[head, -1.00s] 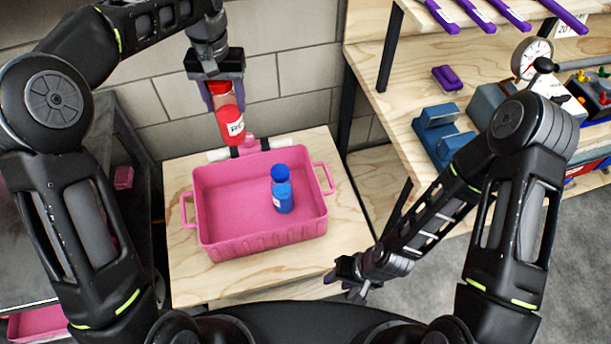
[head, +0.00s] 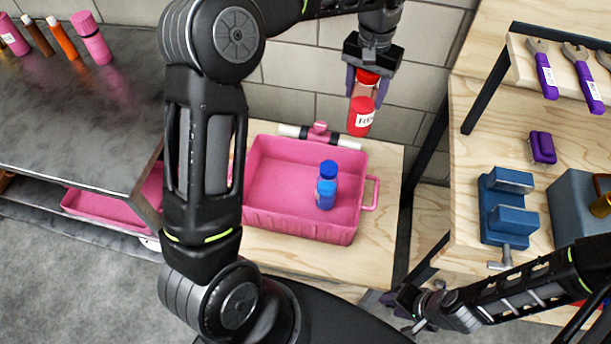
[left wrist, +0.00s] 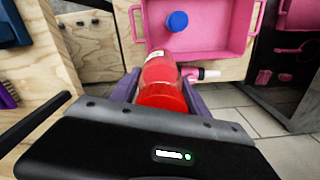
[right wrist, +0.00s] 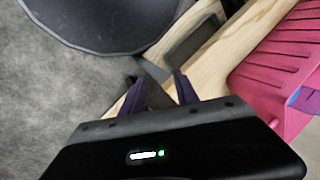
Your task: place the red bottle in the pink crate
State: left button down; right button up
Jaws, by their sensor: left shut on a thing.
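The red bottle (head: 361,118) hangs in my left gripper (head: 366,88), which is shut on it. It is held above and just behind the back right corner of the pink crate (head: 300,226). In the left wrist view the red bottle (left wrist: 160,78) lies between the fingers, with the pink crate (left wrist: 216,42) beyond it. A blue bottle (head: 326,190) stands inside the crate; only its blue cap (left wrist: 177,21) shows in the left wrist view. My right gripper (head: 400,306) is low, right of the crate. In the right wrist view its fingers (right wrist: 160,90) are apart and empty.
The crate stands on a wooden table (head: 290,256). A dark bench (head: 90,100) with several bottles is at left. At right, a wooden workbench (head: 465,150) holds a blue vise (head: 507,205), a purple object (head: 541,147) and purple-handled wrenches (head: 544,75). A block wall (head: 290,70) is behind.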

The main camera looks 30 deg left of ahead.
pick_arm(q)
jog(key=shift+a+f, duration=0.15)
jog(key=shift+f, duration=0.05)
pick_arm(e)
jog(key=shift+o, duration=1.4)
jog(key=shift+f, duration=0.2)
jog(key=o, duration=0.7)
notch_tip(320, 180, down, 6)
jog(key=b, duration=0.6)
jog(key=shift+f+b, duration=0.2)
jog(key=shift+b, duration=0.15)
jog(key=shift+c, duration=0.2)
pick_arm(q)
jog(key=s+a+f+m+b, duration=0.4)
jog(key=s+a+f+m, duration=0.5)
jog(key=s+a+f, duration=0.4)
notch_tip(320, 180, down, 3)
jog(key=a, duration=0.2)
jog(key=shift+s+a, duration=0.3)
jog(key=shift+a, duration=0.05)
pick_arm(e)
notch_tip(320, 180, down, 4)
jog(key=shift+f, duration=0.15)
pick_arm(q)
jog(key=shift+r, duration=0.1)
